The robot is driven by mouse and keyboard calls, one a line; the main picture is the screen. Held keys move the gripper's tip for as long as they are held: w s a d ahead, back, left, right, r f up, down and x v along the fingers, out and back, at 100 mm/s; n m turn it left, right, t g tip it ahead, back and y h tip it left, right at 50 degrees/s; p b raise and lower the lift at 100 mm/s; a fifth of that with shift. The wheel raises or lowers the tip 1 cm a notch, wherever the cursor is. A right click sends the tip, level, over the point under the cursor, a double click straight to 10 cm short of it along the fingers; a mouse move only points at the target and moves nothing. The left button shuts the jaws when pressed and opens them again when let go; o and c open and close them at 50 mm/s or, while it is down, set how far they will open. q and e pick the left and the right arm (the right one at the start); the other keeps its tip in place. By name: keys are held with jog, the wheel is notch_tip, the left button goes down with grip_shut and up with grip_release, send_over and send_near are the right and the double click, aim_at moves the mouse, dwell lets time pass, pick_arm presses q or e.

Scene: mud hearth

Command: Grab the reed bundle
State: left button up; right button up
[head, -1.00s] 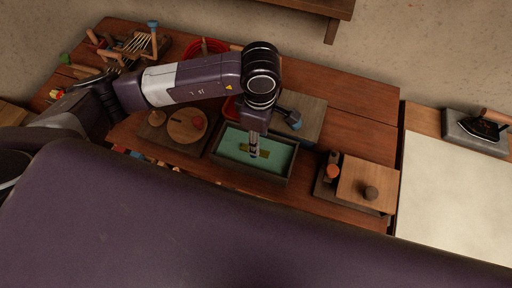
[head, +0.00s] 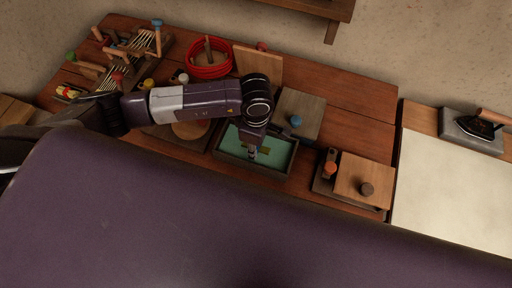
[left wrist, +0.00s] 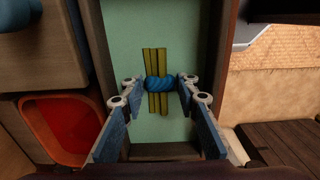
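The reed bundle (left wrist: 154,63) is a few yellow-green reeds tied with a blue band, lying on the green floor of a dark-walled tray (head: 229,154). In the head view only a bit of the bundle (head: 265,150) shows beside my left gripper (head: 252,154). In the left wrist view my left gripper (left wrist: 161,84) is open, with one fingertip on each side of the blue band. The fingertips are close to the band; I cannot tell whether they touch it. My right gripper is not in view.
A red coil (head: 208,70) and a tool rack sit farther back left. An iron (head: 483,127) rests at far right.

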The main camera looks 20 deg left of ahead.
pick_arm(q)
jog(key=c, duration=0.3)
jog(key=shift+r, duration=0.15)
